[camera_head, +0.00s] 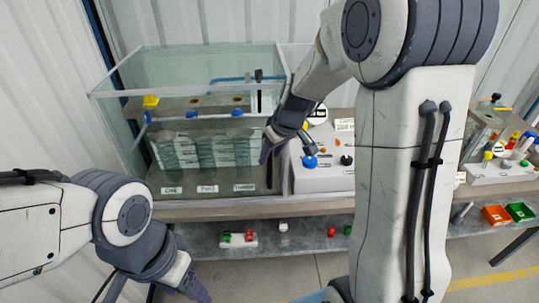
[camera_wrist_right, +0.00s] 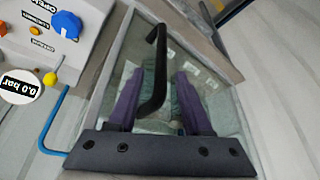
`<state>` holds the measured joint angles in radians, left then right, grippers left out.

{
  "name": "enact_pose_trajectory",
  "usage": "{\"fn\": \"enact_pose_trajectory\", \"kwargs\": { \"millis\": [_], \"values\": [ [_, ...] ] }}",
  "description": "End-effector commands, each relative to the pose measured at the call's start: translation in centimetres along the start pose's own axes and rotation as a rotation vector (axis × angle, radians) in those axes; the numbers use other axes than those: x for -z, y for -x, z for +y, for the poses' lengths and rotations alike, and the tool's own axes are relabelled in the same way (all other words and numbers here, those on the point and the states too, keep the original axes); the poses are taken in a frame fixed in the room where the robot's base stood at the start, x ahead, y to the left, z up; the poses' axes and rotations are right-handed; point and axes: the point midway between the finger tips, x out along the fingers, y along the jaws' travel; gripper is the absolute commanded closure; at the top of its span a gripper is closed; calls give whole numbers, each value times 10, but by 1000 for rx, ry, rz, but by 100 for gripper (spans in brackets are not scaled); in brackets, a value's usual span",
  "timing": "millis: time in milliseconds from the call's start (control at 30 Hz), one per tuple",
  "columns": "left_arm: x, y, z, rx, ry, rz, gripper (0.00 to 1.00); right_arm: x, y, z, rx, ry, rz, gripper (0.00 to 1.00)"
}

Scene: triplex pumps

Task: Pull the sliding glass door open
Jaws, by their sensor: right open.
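The glass door (camera_head: 208,125) is the front pane of a clear case on the bench, with small labelled blocks behind it. Its black bar handle (camera_wrist_right: 155,75) shows in the wrist view. My right gripper (camera_head: 270,150) is at the right end of the pane. In the wrist view my right gripper (camera_wrist_right: 158,78) is open, with one purple finger on each side of the handle. A gap shows on both sides, and I cannot tell whether either finger touches it. My left gripper (camera_head: 188,286) is low at the front left, partly cut off, away from the door.
A control panel (camera_head: 325,165) with a blue knob (camera_head: 310,162) stands just right of the case. A lower shelf (camera_head: 270,240) holds small parts. Floor shows in front of the shelf.

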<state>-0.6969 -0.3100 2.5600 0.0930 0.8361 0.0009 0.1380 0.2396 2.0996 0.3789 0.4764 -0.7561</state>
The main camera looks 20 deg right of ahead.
Motion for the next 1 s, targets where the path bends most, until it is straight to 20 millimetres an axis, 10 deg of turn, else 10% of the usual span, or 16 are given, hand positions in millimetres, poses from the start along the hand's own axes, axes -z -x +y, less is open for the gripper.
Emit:
{"fn": "enact_pose_trajectory", "kwargs": {
  "millis": [467, 600, 1000],
  "values": [
    [0, 2, 0, 0, 0, 0, 34, 0, -17, 0, -1, 0, 1, 50],
    [0, 2, 0, 0, 0, 0, 34, 0, -17, 0, -1, 0, 1, 100],
    [0, 2, 0, 0, 0, 0, 34, 0, -16, 0, -1, 0, 1, 100]
  ]
}}
